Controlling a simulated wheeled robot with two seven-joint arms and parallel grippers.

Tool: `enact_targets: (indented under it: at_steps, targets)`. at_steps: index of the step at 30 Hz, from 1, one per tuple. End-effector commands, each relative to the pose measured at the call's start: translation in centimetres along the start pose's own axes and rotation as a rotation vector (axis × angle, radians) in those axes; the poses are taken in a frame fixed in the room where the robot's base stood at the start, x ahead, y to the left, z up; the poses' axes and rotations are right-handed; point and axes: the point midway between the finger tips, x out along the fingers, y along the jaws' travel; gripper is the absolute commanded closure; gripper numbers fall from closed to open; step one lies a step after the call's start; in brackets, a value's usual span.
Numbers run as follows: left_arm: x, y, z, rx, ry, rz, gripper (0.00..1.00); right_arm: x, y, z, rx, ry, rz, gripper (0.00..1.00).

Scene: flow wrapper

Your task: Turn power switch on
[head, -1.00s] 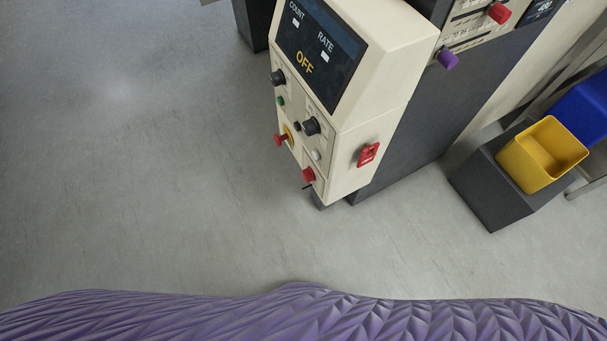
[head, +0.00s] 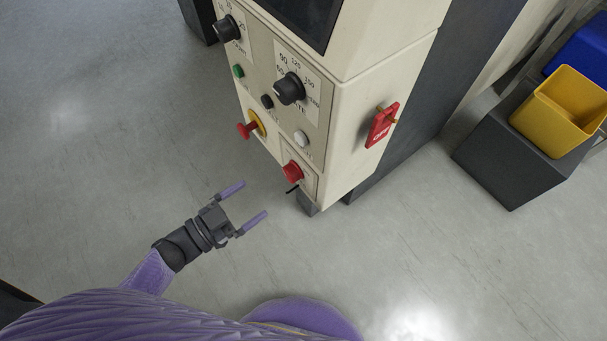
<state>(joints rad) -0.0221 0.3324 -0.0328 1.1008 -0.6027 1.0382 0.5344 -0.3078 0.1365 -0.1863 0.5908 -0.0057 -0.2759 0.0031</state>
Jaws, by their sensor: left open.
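The cream control cabinet (head: 365,110) stands at the top middle of the head view. A red switch (head: 293,171) sits low on its front panel, and a red tag or lever marked with white letters (head: 382,126) is on its right side face. Which of these is the power switch I cannot tell for certain. My left gripper (head: 248,205) is open and empty, with two purple fingers apart. It is in front of the panel, left of and below the low red switch, touching nothing. My right gripper is not in view.
The front panel also has black knobs (head: 289,89), a green button (head: 238,71), a white button (head: 301,138) and a red mushroom button on a yellow collar (head: 257,124). A yellow bin (head: 560,108) on a dark box (head: 510,160) stands at right. The grey floor at left is clear.

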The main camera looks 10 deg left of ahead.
Motion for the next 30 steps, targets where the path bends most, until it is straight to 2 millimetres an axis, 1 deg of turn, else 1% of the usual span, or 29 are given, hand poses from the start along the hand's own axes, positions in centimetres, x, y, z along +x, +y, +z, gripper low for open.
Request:
enact_targets:
  at_steps: [2, 3, 9, 12, 16, 22, 23, 24, 26, 27, 29, 30]
  targets:
    - [1.3, 0.0, -0.2, 0.0, 0.008, 0.003, 0.09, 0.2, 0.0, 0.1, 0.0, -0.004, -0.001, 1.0]
    - [2.3, 0.0, -0.3, 0.002, 0.009, 0.002, 0.09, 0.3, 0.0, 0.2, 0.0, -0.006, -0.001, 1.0]
    - [7.0, 0.0, -0.1, 0.001, 0.005, 0.0, 0.09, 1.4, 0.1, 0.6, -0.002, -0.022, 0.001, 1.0]
    - [8.6, 0.0, -0.1, 0.0, 0.004, 0.0, 0.09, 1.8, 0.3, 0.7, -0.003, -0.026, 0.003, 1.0]
    - [9.4, 0.0, -0.3, -0.001, 0.002, -0.002, 0.09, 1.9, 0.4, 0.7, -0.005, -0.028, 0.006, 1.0]
    - [9.5, 0.0, -0.3, 0.0, 0.002, -0.002, 0.09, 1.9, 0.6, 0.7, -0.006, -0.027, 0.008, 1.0]
    - [9.5, 0.0, -0.3, 0.0, 0.002, -0.002, 0.11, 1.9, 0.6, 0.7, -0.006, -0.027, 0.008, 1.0]
    - [9.5, 0.0, -0.3, 0.0, 0.001, -0.002, 0.19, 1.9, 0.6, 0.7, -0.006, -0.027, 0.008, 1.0]
    - [9.5, 0.0, -0.3, -0.001, 0.001, -0.002, 0.32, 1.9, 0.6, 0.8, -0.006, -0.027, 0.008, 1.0]
    - [9.5, 0.0, -0.3, 0.0, 0.001, -0.002, 0.41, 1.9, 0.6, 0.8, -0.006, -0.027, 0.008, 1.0]
    - [9.5, 0.0, -0.3, -0.001, 0.001, -0.002, 0.53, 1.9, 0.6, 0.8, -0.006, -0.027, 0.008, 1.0]
    - [9.5, 0.0, -0.3, -0.001, 0.001, -0.002, 0.62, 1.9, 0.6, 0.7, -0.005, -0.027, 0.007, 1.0]
